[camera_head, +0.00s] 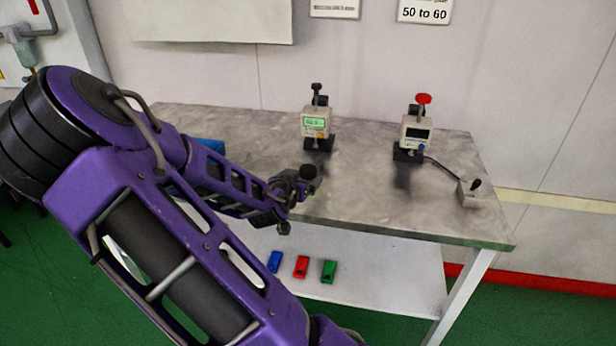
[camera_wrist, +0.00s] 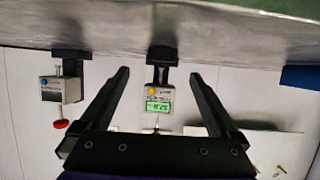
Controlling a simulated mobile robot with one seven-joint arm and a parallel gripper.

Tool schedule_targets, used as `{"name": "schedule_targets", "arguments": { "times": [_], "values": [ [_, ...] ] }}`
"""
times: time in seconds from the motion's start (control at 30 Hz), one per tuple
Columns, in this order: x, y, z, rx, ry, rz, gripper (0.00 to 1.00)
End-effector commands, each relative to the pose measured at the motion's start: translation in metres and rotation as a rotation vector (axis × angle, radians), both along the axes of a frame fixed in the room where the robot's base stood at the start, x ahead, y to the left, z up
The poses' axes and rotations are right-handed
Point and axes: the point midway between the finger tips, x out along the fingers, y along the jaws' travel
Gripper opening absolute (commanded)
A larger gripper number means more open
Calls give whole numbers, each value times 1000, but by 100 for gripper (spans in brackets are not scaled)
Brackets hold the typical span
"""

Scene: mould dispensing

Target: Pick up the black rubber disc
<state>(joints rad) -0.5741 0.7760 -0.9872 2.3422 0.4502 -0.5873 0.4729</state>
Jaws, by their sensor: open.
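I cannot make out the black rubber disc for certain in either view. My gripper (camera_head: 296,200) is above the front part of the grey table in the head view, with dark fingers spread. In the wrist view my gripper (camera_wrist: 160,73) is open, and nothing is held between its two black fingers. That view is upside down, and the gauge with the lit green display (camera_wrist: 158,101) shows between the fingers. The same gauge (camera_head: 316,122) stands on a black base at the back of the table. My arm hides the left part of the table.
A second gauge with a red knob (camera_head: 415,132) stands at the back right, cabled to a small box (camera_head: 468,193). A blue object (camera_head: 211,145) is partly behind my arm. Blue, red (camera_head: 301,267) and green items lie on the lower shelf (camera_head: 390,275). The table's front right (camera_head: 430,215) is clear.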

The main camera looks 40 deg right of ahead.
Motion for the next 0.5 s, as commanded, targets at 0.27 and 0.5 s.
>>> {"name": "schedule_targets", "arguments": {
  "times": [0.27, 0.5],
  "values": [
    [13, -16, -10, 0, 0, 1, 97],
    [35, -40, -25, -2, 0, -1, 97]
  ]
}}
